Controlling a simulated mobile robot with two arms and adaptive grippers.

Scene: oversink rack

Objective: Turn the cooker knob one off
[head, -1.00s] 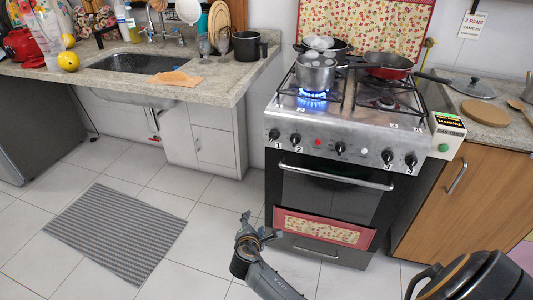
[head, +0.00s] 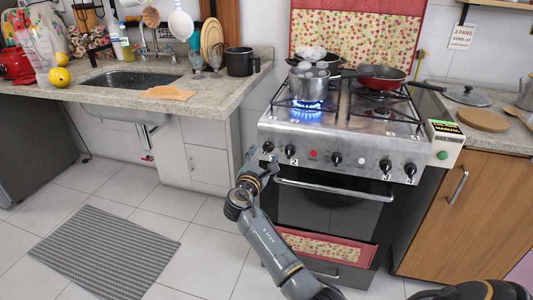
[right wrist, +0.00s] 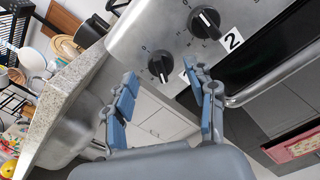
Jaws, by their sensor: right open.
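Cooker knob one (head: 268,147) is the black knob at the left end of the stove's front panel. In the right wrist view the knob (right wrist: 160,67) shows beyond and between the fingers, with a white label partly hidden by the right-hand finger. My right gripper (head: 262,162) is open and empty, just in front of and below this knob; I cannot see contact. Knob two (right wrist: 205,22) is beside it, with its label 2. A blue flame (head: 307,105) burns under the steel pot (head: 309,86) on the front left burner. My left gripper is not in view.
The oven handle (head: 335,191) runs across the front below the knobs, close to my right gripper. A red pan (head: 383,75) and another pan stand on the stove. The sink counter (head: 215,90) ends to the left of the stove. The floor in front is clear except for a grey mat (head: 108,255).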

